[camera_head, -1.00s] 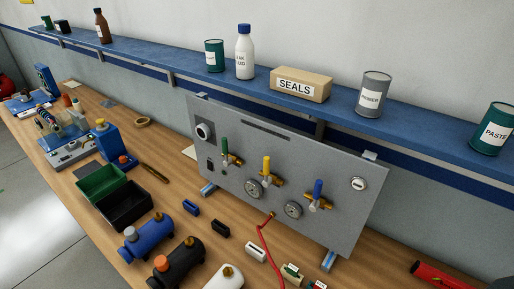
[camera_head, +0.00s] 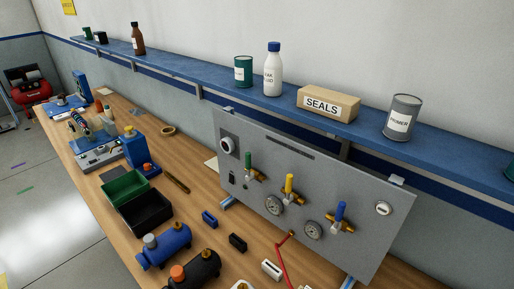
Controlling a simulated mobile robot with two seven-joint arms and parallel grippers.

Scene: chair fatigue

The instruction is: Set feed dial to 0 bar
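A grey panel (camera_head: 370,247) stands on the wooden bench, leaning back slightly. A round black-and-white dial (camera_head: 227,146) is at its upper left; its marks are too small to read, and I cannot tell for sure that it is the feed dial. Below are valves with a green handle (camera_head: 248,161), a yellow handle (camera_head: 289,184) and a blue handle (camera_head: 340,211). Neither of my grippers is in view.
A blue shelf (camera_head: 215,83) with bottles, cans and a SEALS box (camera_head: 327,103) runs above the panel. Open floor lies at left.

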